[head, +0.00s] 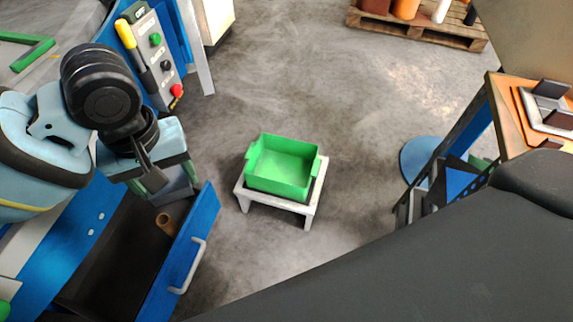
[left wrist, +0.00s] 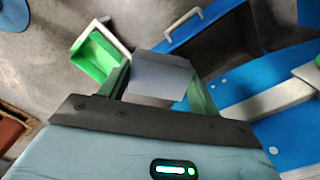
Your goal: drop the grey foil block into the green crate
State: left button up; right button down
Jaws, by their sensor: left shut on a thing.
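The grey foil block (left wrist: 160,76) is between the fingers of my left gripper (left wrist: 158,88) in the left wrist view. In the head view my left gripper (head: 168,188) is shut on the block over the open blue drawer at the left, and the block is partly hidden by the gripper. The green crate (head: 277,187) stands upright on a low white stand, to the right of my left gripper, and looks empty. The crate also shows in the left wrist view (left wrist: 84,68), apart from the block. My right gripper is not in view.
The open blue drawer (head: 185,262) holds a small brown cylinder (head: 165,224). The white stand (head: 299,208) is on the bare grey floor. A control panel (head: 153,55) is at the upper left, a pallet (head: 425,32) at the top, and a wooden-topped bench (head: 508,100) at the right.

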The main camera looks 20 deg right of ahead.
aim_at(279, 174)
jog(key=i+l+z, duration=0.65)
jog(key=i+l, duration=0.15)
